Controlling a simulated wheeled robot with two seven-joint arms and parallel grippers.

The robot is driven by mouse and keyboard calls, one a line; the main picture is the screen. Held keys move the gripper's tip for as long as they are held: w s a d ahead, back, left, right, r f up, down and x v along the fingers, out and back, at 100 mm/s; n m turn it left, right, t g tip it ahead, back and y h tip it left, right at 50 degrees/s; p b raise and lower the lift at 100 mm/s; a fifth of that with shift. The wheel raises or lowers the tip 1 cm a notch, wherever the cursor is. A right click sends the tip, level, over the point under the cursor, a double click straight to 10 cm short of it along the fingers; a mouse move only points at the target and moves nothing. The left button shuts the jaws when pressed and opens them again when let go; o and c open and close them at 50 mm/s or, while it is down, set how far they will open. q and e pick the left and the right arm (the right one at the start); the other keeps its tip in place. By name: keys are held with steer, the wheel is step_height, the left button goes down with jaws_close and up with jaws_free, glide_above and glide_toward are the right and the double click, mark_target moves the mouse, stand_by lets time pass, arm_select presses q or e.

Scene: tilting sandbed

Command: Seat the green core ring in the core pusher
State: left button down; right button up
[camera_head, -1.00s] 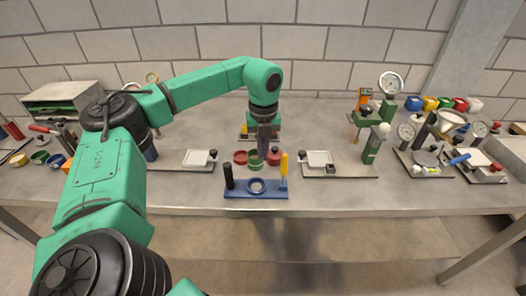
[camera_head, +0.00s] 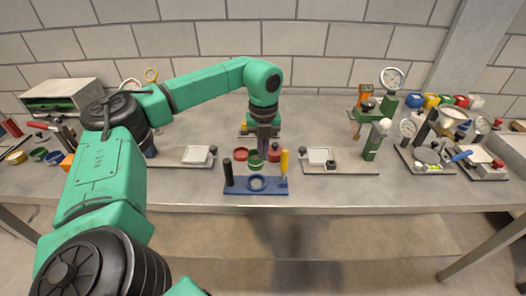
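A green ring (camera_head: 255,160) sits near the middle of the table between two red round pieces, one on its left (camera_head: 240,155) and one on its right (camera_head: 273,156). My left gripper (camera_head: 263,153) points straight down at the green ring's right side and partly covers it. Its fingers are dark and small, so I cannot tell whether they are open, shut or touching the ring. Just in front is a blue base (camera_head: 238,186) with a blue ring (camera_head: 257,183) on it. I cannot tell for certain which piece is the core pusher. My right gripper is not in view.
The blue base carries a black post (camera_head: 228,171) at left and a yellow-handled upright (camera_head: 284,163) at right, near the gripper. Grey plates (camera_head: 195,155) (camera_head: 345,167) lie on both sides. Gauges and tools crowd the right; the front edge is close.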

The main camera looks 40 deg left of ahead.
arm_select(q)
steer(key=shift+f+b, duration=2.5)
steer(key=shift+f, duration=1.65)
stand_by(1.4)
steer(key=c, duration=1)
jaws_free()
steer(key=shift+r, duration=0.1)
step_height(320, 180, up, 14)
steer(key=b, duration=0.1)
steer(key=shift+r, duration=0.2)
